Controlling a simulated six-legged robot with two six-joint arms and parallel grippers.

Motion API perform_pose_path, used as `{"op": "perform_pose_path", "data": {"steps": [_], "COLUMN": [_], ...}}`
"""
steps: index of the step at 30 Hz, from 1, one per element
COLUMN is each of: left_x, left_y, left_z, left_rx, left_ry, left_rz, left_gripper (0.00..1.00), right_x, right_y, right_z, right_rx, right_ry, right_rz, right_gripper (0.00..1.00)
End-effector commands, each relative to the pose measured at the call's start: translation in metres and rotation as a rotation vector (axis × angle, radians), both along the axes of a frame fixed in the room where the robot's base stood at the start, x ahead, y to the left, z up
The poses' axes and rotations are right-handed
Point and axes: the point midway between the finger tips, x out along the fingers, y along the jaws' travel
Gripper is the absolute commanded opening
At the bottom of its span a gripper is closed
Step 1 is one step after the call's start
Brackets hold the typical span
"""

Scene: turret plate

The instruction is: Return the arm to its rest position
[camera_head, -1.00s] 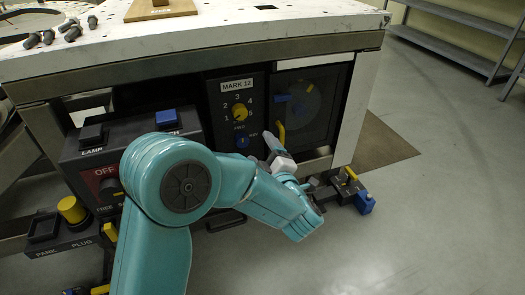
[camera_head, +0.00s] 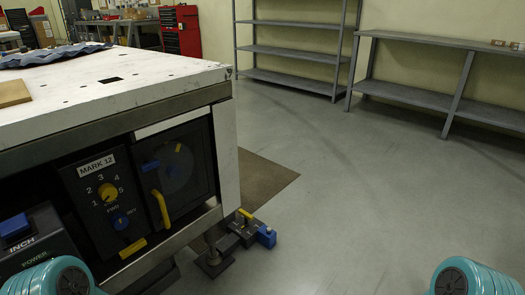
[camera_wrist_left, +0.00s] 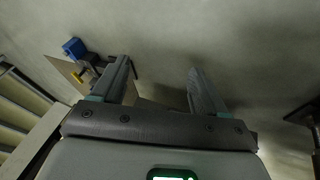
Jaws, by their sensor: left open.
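My left gripper (camera_wrist_left: 160,85) shows in the left wrist view with its two fingers spread wide apart. Nothing is between them but bare floor. In the head view only rounded teal parts of my arms show at the bottom left and bottom right edges. Neither gripper shows in the head view, and my right gripper is in no view.
The workbench (camera_head: 120,115) fills the left, with the MARK 12 dial panel (camera_head: 106,195) and a yellow-handled window panel (camera_head: 175,170). A blue-ended foot clamp (camera_head: 266,236) sits by its leg. Grey shelves (camera_head: 295,50) stand behind. The floor at right is clear.

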Motion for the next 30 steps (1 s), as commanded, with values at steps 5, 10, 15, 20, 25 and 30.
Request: {"op": "perform_pose_path", "data": {"steps": [5,10,15,20,25,30], "left_x": [-0.071,-0.097,-0.098,-0.100,-0.102,-0.105], "left_y": [-0.048,-0.060,-0.061,-0.063,-0.065,-0.068], "left_z": [-0.010,0.028,0.075,0.133,0.209,0.274], "left_rx": [-0.116,-0.149,-0.149,-0.150,-0.151,-0.152], "left_ry": [0.216,0.301,0.303,0.307,0.312,0.316], "left_rz": [-0.339,-0.488,-0.491,-0.497,-0.506,-0.515], "left_gripper": [0.73,0.73,0.73,0.73,0.73,0.73], "right_x": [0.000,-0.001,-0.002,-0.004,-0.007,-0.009], "right_y": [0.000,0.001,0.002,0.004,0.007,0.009], "right_z": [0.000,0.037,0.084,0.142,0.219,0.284], "right_rx": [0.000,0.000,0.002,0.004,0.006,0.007], "right_ry": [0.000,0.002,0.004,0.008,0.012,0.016], "right_rz": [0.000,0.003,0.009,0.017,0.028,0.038], "right_gripper": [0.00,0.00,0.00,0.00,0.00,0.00]}}
